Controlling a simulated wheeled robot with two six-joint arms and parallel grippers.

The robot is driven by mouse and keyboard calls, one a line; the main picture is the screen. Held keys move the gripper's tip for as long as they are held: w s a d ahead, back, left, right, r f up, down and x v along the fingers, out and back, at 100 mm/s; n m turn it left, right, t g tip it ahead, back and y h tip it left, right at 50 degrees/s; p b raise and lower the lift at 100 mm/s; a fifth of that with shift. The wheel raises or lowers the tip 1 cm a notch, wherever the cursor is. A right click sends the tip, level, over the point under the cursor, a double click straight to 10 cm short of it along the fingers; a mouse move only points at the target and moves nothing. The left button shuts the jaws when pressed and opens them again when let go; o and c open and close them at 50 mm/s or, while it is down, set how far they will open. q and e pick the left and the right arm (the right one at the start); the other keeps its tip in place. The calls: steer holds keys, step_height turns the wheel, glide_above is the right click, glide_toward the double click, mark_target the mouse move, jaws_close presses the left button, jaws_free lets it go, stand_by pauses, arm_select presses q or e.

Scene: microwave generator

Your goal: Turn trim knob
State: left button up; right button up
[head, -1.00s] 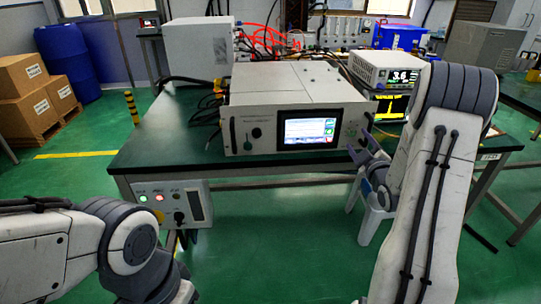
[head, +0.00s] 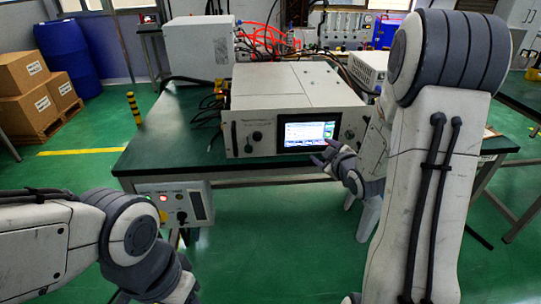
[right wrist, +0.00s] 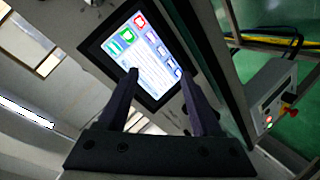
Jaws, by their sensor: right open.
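The microwave generator (head: 293,110) stands on the dark table, its lit touchscreen (head: 308,135) facing me. A dark round knob (head: 257,135) is left of the screen, and a small knob (head: 349,134) is at the panel's right end. I cannot read which is the trim knob. My right gripper (head: 322,151) is open and empty in front of the screen's lower right corner. In the right wrist view, the gripper's fingers (right wrist: 159,76) are apart, with the lit screen (right wrist: 143,55) beyond and between them. Neither knob is clear there.
A control box (head: 174,205) with a red light hangs under the table's front left. A white instrument (head: 368,68) stands behind my right arm, partly hidden. Black cables lie left of the generator. The table (head: 165,140) is bare at its front left.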

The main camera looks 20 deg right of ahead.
steer(key=s+a+r+g+y+p, duration=0.1)
steer(key=s+a+r+g+p, duration=0.1)
steer(key=a, duration=0.6)
steer(key=s+a+r+g+y+p, duration=0.1)
steer(key=s+a+r+g+p, duration=0.1)
steer(key=a, duration=0.7)
steer(key=shift+s+a+r+m+g+p, duration=0.2)
steer(key=shift+s+m+g+p, duration=0.2)
steer(key=shift+s+g+p, duration=0.35)
steer(key=shift+w, duration=0.1)
steer(key=s+a+r+g+p, duration=0.2)
steer(key=s+a+r, duration=0.1)
steer(key=s, duration=0.5)
steer(key=s+a+r+g+p, duration=0.3)
steer(key=s+a, duration=0.2)
steer(key=s, duration=0.4)
steer(key=s+a+r+g+p, duration=0.3)
steer(key=s+a, duration=0.1)
steer(key=s, duration=0.4)
steer(key=shift+s+a+r, duration=0.2)
steer(key=shift+a+r, duration=0.05)
steer(key=shift+r, duration=0.1)
